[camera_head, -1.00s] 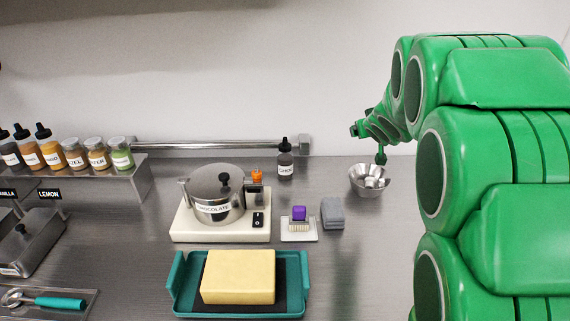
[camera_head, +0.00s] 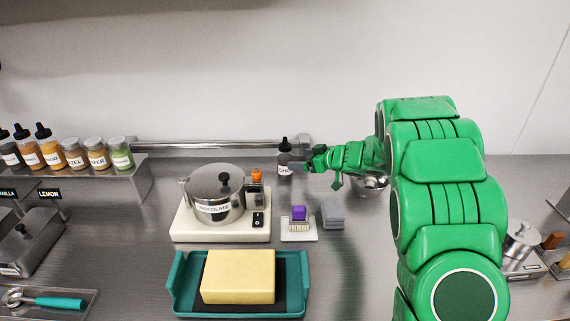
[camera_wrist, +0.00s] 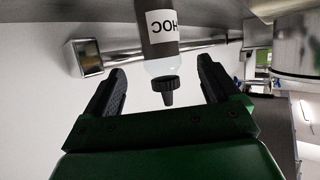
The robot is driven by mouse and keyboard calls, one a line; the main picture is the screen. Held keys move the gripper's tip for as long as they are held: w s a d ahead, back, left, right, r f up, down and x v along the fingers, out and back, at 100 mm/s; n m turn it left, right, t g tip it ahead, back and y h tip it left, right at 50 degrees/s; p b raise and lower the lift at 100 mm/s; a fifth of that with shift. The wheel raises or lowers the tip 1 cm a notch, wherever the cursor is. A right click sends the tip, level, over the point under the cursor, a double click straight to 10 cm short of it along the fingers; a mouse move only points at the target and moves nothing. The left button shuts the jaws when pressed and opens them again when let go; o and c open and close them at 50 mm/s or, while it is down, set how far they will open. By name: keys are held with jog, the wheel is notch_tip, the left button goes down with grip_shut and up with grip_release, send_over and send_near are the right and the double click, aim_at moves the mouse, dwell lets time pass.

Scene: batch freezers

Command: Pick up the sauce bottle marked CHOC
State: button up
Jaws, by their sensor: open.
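The sauce bottle marked CHOC (camera_head: 285,163) stands upright at the back of the counter, dark with a black nozzle cap and a white label. In the wrist view the bottle (camera_wrist: 158,35) appears upside down, its label reading "HOC" and its nozzle pointing down between the fingers. My gripper (camera_wrist: 160,90) is open, with one black finger on each side of the cap and neither visibly touching it. In the head view my gripper (camera_head: 300,166) is just right of the bottle, level with its body.
A metal rail (camera_head: 215,146) runs along the wall behind the bottle. A pot marked CHOCOLATE (camera_head: 215,200) sits on a white base to the left. A purple-topped brush (camera_head: 299,214) and a grey block (camera_head: 332,213) lie in front. A metal bowl (camera_head: 372,183) is partly hidden by my arm.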

aim_at(285, 159)
jog(key=shift+a+f, duration=0.35)
jog(key=shift+w+a+f+y, duration=0.3)
jog(key=shift+w+a, duration=0.05)
jog(key=shift+a, duration=0.25)
jog(key=shift+w+x, duration=0.15)
jog(key=shift+x, duration=1.3)
jog(key=shift+w+x, duration=0.15)
jog(key=shift+x, duration=1.35)
jog(key=shift+d+r, duration=0.1)
jog(key=shift+d, duration=0.1)
jog(key=c, duration=1.2)
jog(key=shift+r, duration=0.1)
